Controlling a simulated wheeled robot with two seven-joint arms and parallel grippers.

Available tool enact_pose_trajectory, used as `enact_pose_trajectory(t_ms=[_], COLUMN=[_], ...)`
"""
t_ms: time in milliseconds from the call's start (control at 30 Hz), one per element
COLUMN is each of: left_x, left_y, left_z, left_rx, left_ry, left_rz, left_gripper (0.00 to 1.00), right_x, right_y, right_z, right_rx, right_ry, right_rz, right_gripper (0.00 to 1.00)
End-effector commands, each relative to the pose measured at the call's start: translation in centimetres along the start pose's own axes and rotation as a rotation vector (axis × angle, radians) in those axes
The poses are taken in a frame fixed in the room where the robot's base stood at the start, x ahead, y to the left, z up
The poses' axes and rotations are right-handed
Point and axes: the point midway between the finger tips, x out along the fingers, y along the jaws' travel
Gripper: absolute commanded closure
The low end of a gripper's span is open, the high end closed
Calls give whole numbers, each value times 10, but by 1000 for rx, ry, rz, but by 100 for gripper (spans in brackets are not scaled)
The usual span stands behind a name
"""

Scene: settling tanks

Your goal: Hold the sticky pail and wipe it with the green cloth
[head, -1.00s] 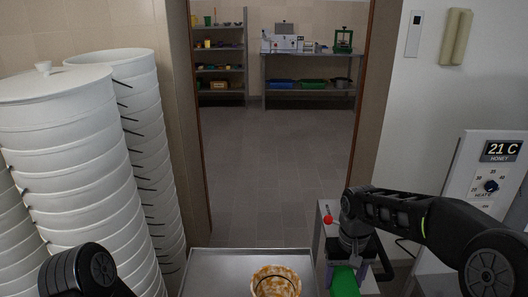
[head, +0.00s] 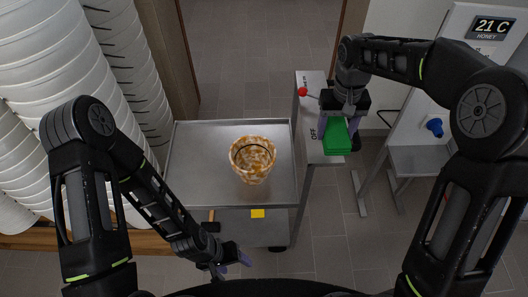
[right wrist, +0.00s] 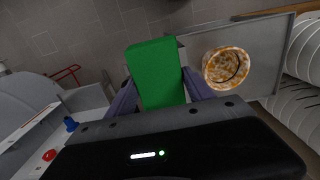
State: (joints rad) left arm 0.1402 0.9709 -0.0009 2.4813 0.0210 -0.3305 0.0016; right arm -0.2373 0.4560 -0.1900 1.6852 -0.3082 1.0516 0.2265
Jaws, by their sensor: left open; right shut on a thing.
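The sticky pail (head: 252,160) is whitish with amber smears and stands upright on a steel cart top. It also shows in the right wrist view (right wrist: 226,68), to the right of the cloth. The green cloth (head: 337,137) is a folded block between the fingers of my right gripper (head: 340,125), which is shut on it, right of the pail and apart from it. The cloth fills the middle of the right wrist view (right wrist: 155,72). My left gripper (head: 234,260) is open and empty, in front of the cart's near edge, below the pail in the head view.
The steel cart (head: 200,140) is otherwise bare around the pail. A narrow grey stand with a red knob (head: 302,91) is close on its right. Stacked white tubs (head: 40,100) crowd the left. A control panel (head: 490,45) reading 21 C is at the right.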

Motion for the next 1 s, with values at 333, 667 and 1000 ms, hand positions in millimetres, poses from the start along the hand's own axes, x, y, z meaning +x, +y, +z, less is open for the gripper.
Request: enact_pose_trajectory(t_ms=[333, 667, 1000], left_x=[0, 1, 4], left_y=[-2, -2, -3], left_z=[0, 0, 0], left_rx=[-3, -3, -3], left_ry=[0, 0, 0], left_rz=[-3, -2, -2], left_gripper=[37, 37, 37], right_x=[0, 13, 81], right_y=[-1, -23, -130], right_z=[0, -12, -46], right_rx=[-1, -6, -10], right_ry=[0, -1, 0], right_rz=[-1, 3, 7], right_gripper=[79, 79, 79])
